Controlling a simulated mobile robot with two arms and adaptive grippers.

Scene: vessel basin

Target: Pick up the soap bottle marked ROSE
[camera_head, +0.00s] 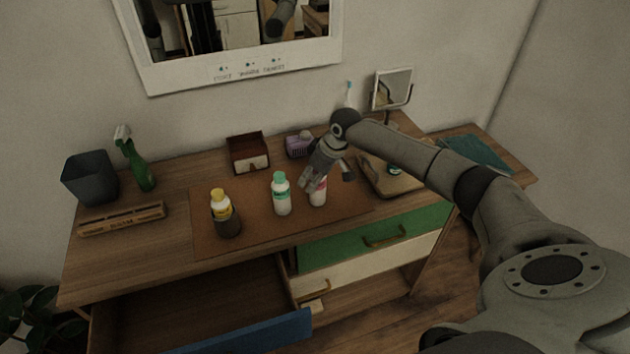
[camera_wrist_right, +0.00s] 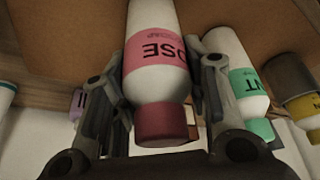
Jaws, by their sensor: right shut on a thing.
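The soap bottle marked ROSE (camera_wrist_right: 155,62) is white with a pink label and a dark pink cap; the letters "OSE" show in the right wrist view. In the head view the rose bottle (camera_head: 318,192) stands on the brown mat, partly hidden by my right gripper (camera_head: 325,178). In the right wrist view my right gripper (camera_wrist_right: 160,90) has a finger on each side of the bottle and is shut on it. I cannot tell whether its base is off the mat (camera_head: 260,229). My left gripper is not in view.
A white bottle with a green cap (camera_head: 281,194) stands just left of the rose bottle. A yellow-capped bottle in a dark holder (camera_head: 225,214) is further left. A tan board (camera_head: 391,181) lies to the right, and a blue-fronted drawer (camera_head: 250,337) stands open below.

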